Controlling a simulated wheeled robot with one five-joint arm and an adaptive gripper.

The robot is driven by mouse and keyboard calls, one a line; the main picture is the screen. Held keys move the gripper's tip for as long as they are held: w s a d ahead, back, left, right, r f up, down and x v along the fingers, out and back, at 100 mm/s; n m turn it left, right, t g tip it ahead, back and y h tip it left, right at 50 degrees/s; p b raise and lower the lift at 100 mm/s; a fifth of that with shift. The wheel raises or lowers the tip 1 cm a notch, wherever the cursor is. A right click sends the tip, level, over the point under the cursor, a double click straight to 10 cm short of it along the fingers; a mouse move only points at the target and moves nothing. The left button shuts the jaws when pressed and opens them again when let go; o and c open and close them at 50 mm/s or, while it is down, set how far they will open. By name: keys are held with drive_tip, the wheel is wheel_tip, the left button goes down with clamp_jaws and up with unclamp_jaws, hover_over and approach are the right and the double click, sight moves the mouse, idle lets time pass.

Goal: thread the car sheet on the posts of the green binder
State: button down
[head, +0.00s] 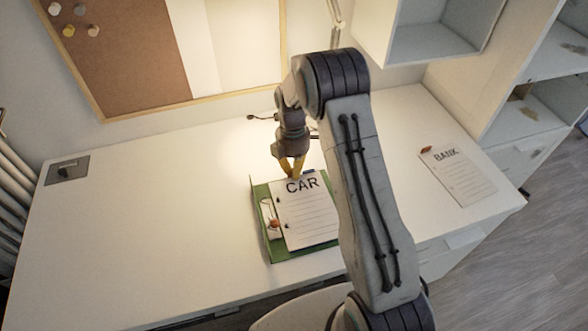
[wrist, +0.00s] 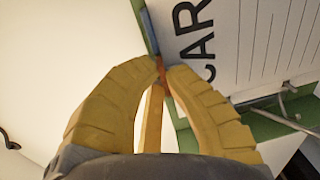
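The white car sheet (head: 308,218), headed CAR, lies over the open green binder (head: 291,254) on the desk. My gripper (head: 292,176) is at the sheet's top left corner. In the wrist view its yellow fingers (wrist: 162,68) are closed around a small orange tab (wrist: 161,72) at the corner of the car sheet (wrist: 250,40). Silver metal posts (wrist: 286,98) show at the sheet's edge beside the green binder (wrist: 258,122). I cannot tell whether the posts pass through the sheet's holes. My arm hides the sheet's right side in the head view.
A BANK sheet (head: 458,175) with a red tab lies at the desk's right. A cork board (head: 125,50) hangs behind, white shelves (head: 430,40) stand at back right, and a chair (head: 300,308) is in front.

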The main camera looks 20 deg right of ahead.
drive_tip(key=c, duration=1.3)
unclamp_jaws()
drive_tip(key=shift+c, duration=0.2)
wheel_tip(320, 180, up, 12)
drive_tip(key=w, duration=0.1)
